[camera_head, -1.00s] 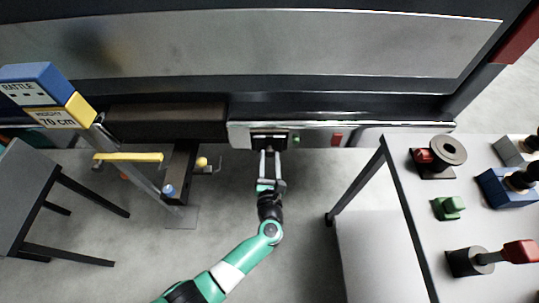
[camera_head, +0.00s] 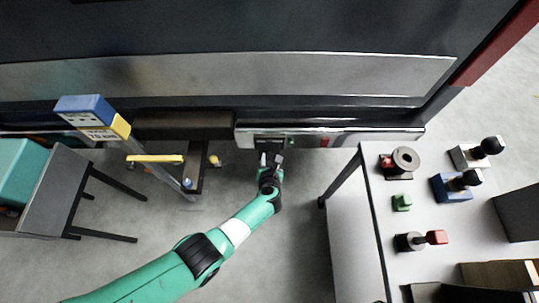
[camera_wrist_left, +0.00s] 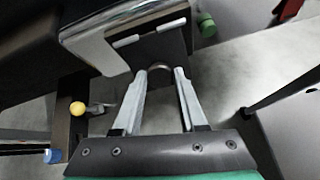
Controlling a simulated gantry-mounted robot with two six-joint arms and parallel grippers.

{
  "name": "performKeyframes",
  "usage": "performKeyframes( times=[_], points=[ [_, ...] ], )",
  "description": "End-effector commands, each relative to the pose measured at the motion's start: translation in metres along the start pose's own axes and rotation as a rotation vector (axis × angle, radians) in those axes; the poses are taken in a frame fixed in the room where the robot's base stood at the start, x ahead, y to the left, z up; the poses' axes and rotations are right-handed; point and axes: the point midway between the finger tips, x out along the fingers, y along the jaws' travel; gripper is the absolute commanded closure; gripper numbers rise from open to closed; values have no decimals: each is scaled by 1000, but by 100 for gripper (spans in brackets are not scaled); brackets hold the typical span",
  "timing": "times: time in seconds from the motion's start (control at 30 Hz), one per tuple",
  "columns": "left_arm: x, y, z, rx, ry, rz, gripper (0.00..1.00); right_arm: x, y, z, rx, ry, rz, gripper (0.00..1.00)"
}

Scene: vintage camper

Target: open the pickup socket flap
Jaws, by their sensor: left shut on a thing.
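The pickup socket flap (camera_wrist_left: 157,48) is a dark plate at the chrome bumper, with two pale hinge strips along its upper side and a rounded metal edge near its lower end. In the head view the dark socket (camera_head: 268,141) sits in the bumper, left of a green round part. My left gripper (camera_wrist_left: 162,70) has its fingertips either side of the flap's lower end and is shut on it. In the head view the left gripper (camera_head: 270,158) is just below the socket. The exact contact and the socket's inside are hidden. My right gripper is not in view.
The bumper (camera_head: 370,137) also bears a red part (camera_head: 324,141). A post with a yellow bar (camera_head: 155,159) and a hitch with a yellow knob (camera_head: 214,160) stand left. A table (camera_head: 345,225) with several devices stands right. Floor between is clear.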

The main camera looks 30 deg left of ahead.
Motion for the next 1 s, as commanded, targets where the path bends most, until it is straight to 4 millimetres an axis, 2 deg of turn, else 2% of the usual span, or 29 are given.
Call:
performKeyframes(
  times=[0.4, 0.43, 0.57, 0.87, 1.0],
  points=[
    [0, 0, 1, 1, 6, -3, 100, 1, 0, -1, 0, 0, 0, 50],
    [0, 0, 1, 1, 6, -3, 53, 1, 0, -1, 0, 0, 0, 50],
    [0, 0, 1, 1, 6, -3, 30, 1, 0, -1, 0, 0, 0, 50],
    [-1, 0, 1, 1, 7, -2, 29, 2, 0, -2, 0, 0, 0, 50],
    [-14, 1, 4, 2, 8, -2, 29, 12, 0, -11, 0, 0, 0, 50]
  ],
)
